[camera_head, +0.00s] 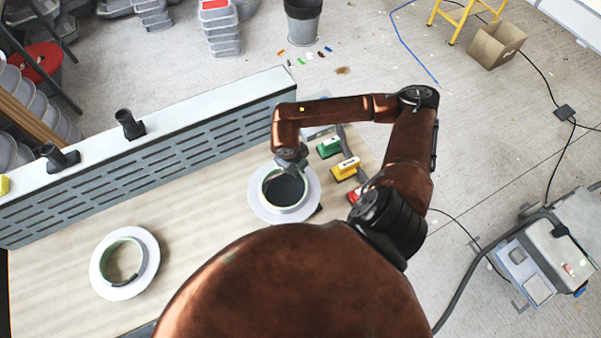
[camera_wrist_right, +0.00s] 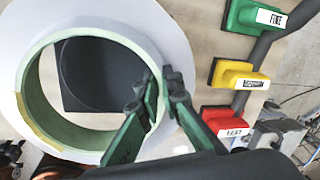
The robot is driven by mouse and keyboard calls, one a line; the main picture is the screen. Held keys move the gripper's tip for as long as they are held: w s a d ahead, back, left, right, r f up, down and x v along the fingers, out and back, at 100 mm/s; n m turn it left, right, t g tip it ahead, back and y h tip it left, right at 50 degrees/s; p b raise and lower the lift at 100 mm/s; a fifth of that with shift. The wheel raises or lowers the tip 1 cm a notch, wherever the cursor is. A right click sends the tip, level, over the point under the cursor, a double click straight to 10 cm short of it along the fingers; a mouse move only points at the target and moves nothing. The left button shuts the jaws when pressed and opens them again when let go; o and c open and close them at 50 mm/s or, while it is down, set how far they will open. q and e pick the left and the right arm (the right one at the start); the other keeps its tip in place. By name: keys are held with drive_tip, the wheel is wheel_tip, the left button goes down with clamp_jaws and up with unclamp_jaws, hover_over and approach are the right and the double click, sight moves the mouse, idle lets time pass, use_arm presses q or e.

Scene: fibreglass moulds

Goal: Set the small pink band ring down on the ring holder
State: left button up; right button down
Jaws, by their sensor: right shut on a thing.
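No pink band ring shows clearly in either view. A wide white-flanged ring (camera_head: 258,203) with a pale green inner wall is over the table; it also shows in the right wrist view (camera_wrist_right: 165,30). My right gripper (camera_head: 293,160) is shut on its wall, with the green and black fingers (camera_wrist_right: 161,82) at the rim. Through the opening I see a dark square pad (camera_wrist_right: 95,75) underneath. I cannot tell whether the ring touches the table. A second white-flanged ring (camera_head: 150,262) lies at the front left; I cannot tell which is the holder. My left gripper is out of view.
Green (camera_head: 330,147), yellow (camera_head: 345,168) and red (camera_wrist_right: 226,122) labelled blocks lie just right of the ring. A grey slotted panel (camera_head: 150,160) runs along the table's back. The wooden table (camera_head: 200,225) is clear between the two rings.

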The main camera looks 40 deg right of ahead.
drive_tip(key=shift+w+d+f, duration=0.1)
drive_tip(key=shift+d+f, duration=0.35)
drive_tip(key=shift+f, duration=0.05)
drive_tip(key=p+x, duration=0.2)
drive_tip(key=x, duration=0.1)
drive_tip(key=shift+f, duration=0.35)
drive_tip(key=shift+a, duration=0.1)
drive_tip(key=shift+f, duration=0.2)
drive_tip(key=c, duration=2.2)
unclamp_jaws()
drive_tip(key=shift+o, duration=0.4)
drive_tip(key=shift+r, duration=0.1)
